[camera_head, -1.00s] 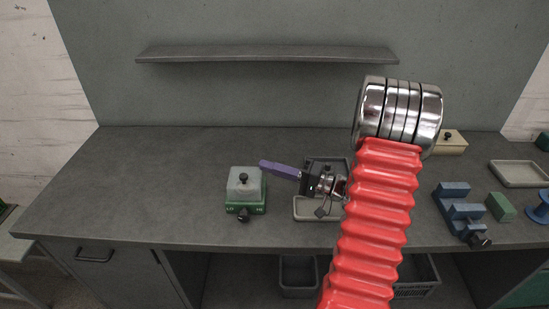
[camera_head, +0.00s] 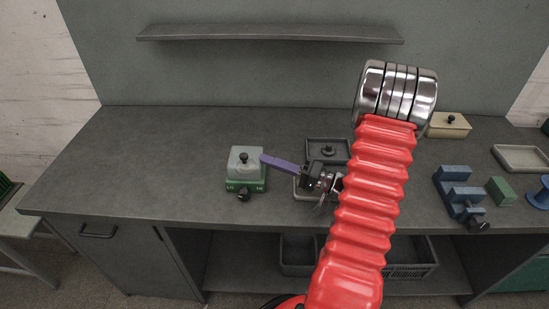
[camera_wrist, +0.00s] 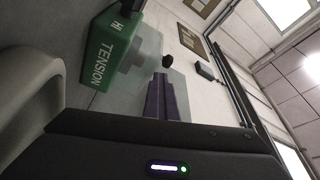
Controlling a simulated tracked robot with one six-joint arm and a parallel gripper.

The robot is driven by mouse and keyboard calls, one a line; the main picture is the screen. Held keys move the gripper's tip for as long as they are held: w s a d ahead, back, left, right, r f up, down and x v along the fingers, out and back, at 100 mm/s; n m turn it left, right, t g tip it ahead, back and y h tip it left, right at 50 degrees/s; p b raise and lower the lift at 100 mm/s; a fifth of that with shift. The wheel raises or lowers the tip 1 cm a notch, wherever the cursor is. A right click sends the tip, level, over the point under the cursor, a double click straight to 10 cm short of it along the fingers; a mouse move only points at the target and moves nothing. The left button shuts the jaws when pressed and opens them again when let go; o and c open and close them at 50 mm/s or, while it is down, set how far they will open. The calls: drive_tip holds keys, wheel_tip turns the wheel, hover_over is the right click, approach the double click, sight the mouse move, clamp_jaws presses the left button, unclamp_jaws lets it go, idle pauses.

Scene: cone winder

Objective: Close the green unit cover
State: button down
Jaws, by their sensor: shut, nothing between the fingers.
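The green unit (camera_head: 245,185) stands on the bench left of centre, with a black knob (camera_head: 243,195) on its front. Its translucent grey cover (camera_head: 237,165) has a small black knob (camera_head: 244,157) and sits above the green base; I cannot tell its exact tilt. In the wrist view the green side with the word TENSION (camera_wrist: 105,55) shows, with the cover (camera_wrist: 143,45) and its knob (camera_wrist: 168,60) ahead of the fingers. My gripper (camera_head: 264,158) has purple fingers, shut and empty, with tips at the cover's right edge in the picture. I cannot tell whether they touch it.
A dark grey tray (camera_head: 340,146) with a black-knobbed piece lies behind my wrist, and a pale tray (camera_head: 302,196) lies partly hidden under it. A blue fixture (camera_head: 455,190), a green block (camera_head: 499,190) and a cream box (camera_head: 449,127) stand to the right. The bench's left side is clear.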

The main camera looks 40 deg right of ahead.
drive_tip(key=shift+s+a+f, duration=0.15)
drive_tip(key=shift+a+f, duration=0.15)
drive_tip(key=shift+f, duration=0.25)
drive_tip(key=shift+r, duration=0.1)
wheel_tip(320, 180, up, 11)
drive_tip(key=shift+d, duration=0.3)
idle(0.7)
